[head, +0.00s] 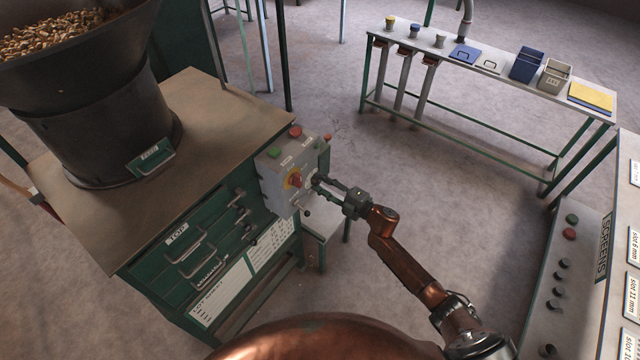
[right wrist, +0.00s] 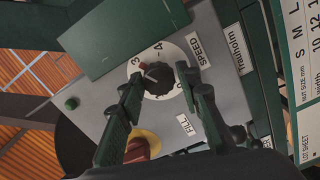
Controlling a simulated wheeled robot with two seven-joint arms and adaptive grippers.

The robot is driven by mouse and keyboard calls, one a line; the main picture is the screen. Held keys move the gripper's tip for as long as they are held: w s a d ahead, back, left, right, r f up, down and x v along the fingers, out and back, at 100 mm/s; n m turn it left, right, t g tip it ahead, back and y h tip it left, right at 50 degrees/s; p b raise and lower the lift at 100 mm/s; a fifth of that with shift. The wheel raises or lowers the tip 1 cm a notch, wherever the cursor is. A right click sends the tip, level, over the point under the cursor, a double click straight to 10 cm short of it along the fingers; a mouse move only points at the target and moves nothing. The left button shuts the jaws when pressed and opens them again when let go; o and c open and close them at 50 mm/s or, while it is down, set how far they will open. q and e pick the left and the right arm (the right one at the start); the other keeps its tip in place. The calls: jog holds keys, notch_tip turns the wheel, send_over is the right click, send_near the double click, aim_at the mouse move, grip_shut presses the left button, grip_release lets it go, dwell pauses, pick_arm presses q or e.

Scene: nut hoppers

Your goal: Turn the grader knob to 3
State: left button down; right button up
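The dial is on the grey control box (head: 272,181) on the green grader's side. My right gripper (head: 317,186) is at the box face in the head view. In the right wrist view its fingers (right wrist: 159,84) are apart, one on each side of the knob, with a small gap at the right finger. I cannot tell whether the left finger touches. My left gripper is not in view.
A red switch on a yellow base (head: 293,180) is close beside the dial. Red (head: 295,132) and green (head: 274,152) buttons top the box. A hopper of nuts (head: 90,100) stands on the grader. A bench (head: 480,75) is at the back; a screens panel (head: 570,275) is at right.

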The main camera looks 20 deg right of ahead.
jog(key=shift+o, duration=1.3)
jog(key=shift+r, duration=0.1)
jog(key=v, duration=1.2)
